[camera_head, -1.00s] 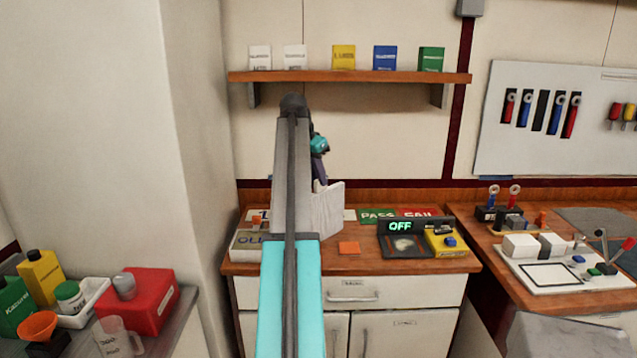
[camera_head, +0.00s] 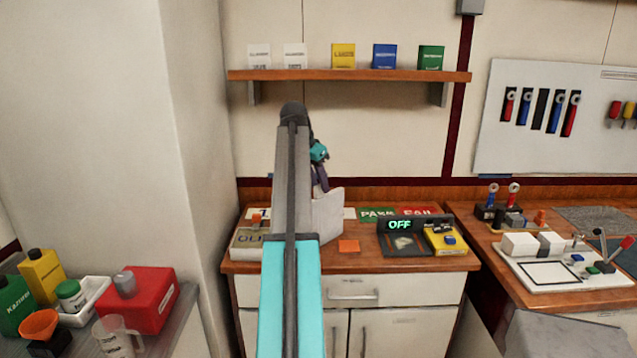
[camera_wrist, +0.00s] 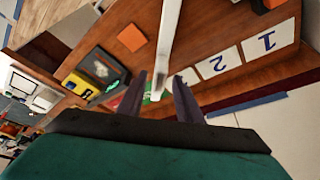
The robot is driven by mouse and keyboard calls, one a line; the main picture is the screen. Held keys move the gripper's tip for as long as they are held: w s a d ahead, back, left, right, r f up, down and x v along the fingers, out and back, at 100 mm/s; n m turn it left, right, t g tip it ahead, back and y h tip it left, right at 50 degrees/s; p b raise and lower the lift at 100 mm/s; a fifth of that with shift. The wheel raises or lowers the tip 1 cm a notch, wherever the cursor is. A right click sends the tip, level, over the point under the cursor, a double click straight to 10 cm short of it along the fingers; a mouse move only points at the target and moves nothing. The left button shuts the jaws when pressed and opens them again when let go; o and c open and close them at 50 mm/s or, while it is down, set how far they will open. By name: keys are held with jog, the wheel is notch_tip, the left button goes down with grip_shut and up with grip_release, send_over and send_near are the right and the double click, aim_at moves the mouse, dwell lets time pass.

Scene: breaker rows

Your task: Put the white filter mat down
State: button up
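The white filter mat (camera_head: 328,210) stands on edge over the back left of the wooden counter, partly hidden behind my arm. In the wrist view the mat (camera_wrist: 168,35) is a thin white sheet seen nearly edge-on. It runs down between the two purple fingers of my gripper (camera_wrist: 160,84), which are closed around it. My gripper (camera_head: 321,180) is above the mat in the head view, mostly hidden by my wrist. I cannot tell whether the mat's lower edge touches the counter.
An orange square (camera_head: 348,246) lies on the counter right of the mat. Beyond it are a dark device reading OFF (camera_head: 403,240) and a yellow box (camera_head: 445,240). Green PASS (camera_head: 377,214) and red FAIL (camera_head: 416,212) cards lie behind. A grey tray (camera_head: 247,243) stands left.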

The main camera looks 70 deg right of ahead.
jog(key=b+v, duration=0.1)
jog(key=v, duration=1.1)
jog(key=shift+r, duration=0.15)
jog(key=shift+o, duration=0.5)
jog(key=shift+d, duration=0.15)
jog(key=shift+a+f+p, duration=0.3)
jog(key=shift+p, duration=0.8)
jog(key=p, duration=0.5)
jog(key=shift+a+r, duration=0.25)
jog(key=shift+r, duration=0.05)
jog(key=shift+r+p, duration=0.25)
jog(key=shift+p, duration=0.6)
jog(key=shift+p+x, duration=1.05)
jog(key=shift+x, duration=3.25)
